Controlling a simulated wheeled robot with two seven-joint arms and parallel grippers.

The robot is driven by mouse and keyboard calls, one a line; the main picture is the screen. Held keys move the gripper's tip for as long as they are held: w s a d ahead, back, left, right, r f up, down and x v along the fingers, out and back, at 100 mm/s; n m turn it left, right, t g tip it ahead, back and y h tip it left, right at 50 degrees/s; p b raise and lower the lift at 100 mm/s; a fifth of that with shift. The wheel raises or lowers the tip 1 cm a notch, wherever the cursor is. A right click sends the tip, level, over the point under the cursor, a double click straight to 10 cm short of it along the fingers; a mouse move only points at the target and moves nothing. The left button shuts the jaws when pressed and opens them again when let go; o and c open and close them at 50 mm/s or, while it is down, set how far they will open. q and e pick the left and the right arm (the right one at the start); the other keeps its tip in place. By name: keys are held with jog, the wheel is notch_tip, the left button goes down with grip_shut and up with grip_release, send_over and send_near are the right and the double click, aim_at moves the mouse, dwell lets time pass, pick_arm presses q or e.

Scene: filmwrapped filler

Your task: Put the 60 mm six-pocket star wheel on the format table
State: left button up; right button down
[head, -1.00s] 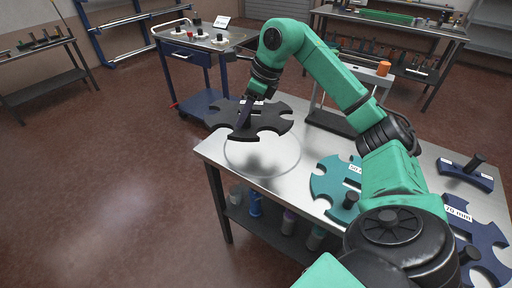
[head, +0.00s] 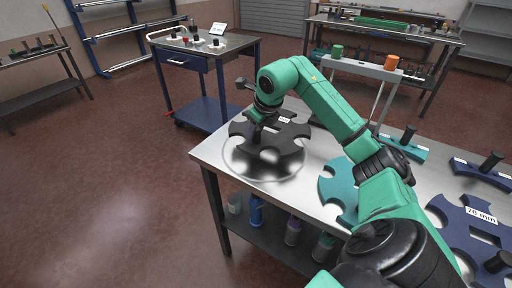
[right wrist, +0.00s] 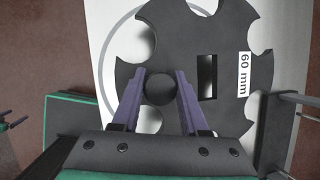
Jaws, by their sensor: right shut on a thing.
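The black star wheel (head: 290,131) with several rim pockets is over the marked circle (head: 232,168) at the left end of the steel format table (head: 315,200). In the right wrist view the star wheel (right wrist: 225,115) carries a "60 mm" label beside a slot. My right gripper (head: 257,122) is above it; in the right wrist view the gripper (right wrist: 161,88) has its two fingers on either side of the wheel's round black post and is shut on it. The wheel looks roughly level; I cannot tell whether its underside touches the table.
A teal wheel (head: 338,187) and a blue wheel marked 70 mm (head: 452,215) lie further right on the table. A grey stand (head: 360,68) rises behind. Bottles (head: 256,211) stand on the lower shelf. A blue cart (head: 205,75) is behind left.

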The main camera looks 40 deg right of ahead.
aim_at(257, 142)
notch_tip(257, 142, down, 5)
jog(key=shift+f, duration=0.25)
jog(key=shift+c, duration=2.2)
grip_release()
jog(key=shift+r, duration=0.3)
jog(key=v, duration=1.1)
jog(key=shift+s+r+b, duration=0.2)
jog(key=shift+r+b, duration=0.15)
jog(key=shift+a, duration=0.2)
